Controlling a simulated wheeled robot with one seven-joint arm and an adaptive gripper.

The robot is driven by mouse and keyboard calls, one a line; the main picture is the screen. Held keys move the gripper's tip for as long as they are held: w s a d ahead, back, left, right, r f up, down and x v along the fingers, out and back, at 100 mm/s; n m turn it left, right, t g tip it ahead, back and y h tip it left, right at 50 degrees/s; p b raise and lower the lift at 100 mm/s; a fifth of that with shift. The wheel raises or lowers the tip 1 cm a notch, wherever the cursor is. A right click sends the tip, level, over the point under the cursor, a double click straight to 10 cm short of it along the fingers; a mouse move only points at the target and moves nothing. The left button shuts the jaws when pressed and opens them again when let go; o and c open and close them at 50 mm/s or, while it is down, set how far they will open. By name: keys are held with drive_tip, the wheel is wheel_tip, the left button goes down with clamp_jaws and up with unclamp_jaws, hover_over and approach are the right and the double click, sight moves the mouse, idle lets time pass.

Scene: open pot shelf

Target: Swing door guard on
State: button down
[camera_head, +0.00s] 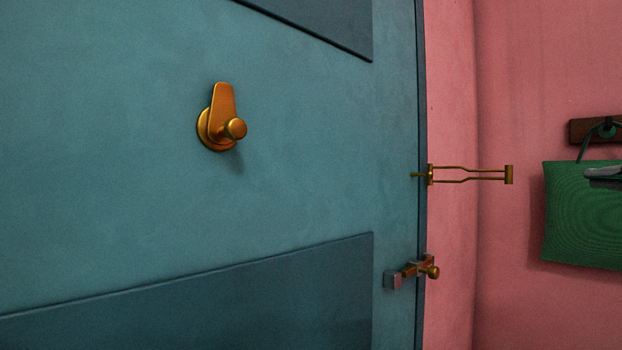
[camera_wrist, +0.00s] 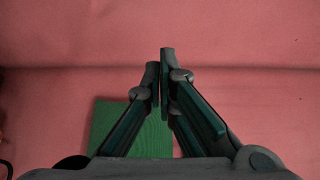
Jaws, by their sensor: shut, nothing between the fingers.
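The door guard (camera_head: 468,180) is a thin brass loop with a block at each end. In the head view it reaches right from the door's edge across the pink wall, not over the door's face. A small brass stub (camera_head: 415,174) shows at the door edge beside the guard's left block. My gripper (camera_wrist: 160,62) shows in the wrist view with its two dark fingers together and nothing between them. It points at the pink wall, and the guard is not in that view. A grey piece at the head view's right edge may be my gripper's tip.
The teal door (camera_head: 120,190) fills the left and looks shut. It bears a brass turn-piece (camera_head: 222,115). A brass latch (camera_head: 430,271) sits at its edge below the guard. A green bag (camera_head: 580,230) hangs from a dark wooden hook board (camera_head: 592,130) at right.

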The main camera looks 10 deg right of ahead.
drive_tip(key=w+a+p, duration=0.2)
drive_tip(key=w+a, duration=0.3)
drive_tip(key=w, duration=0.3)
idle(0.4)
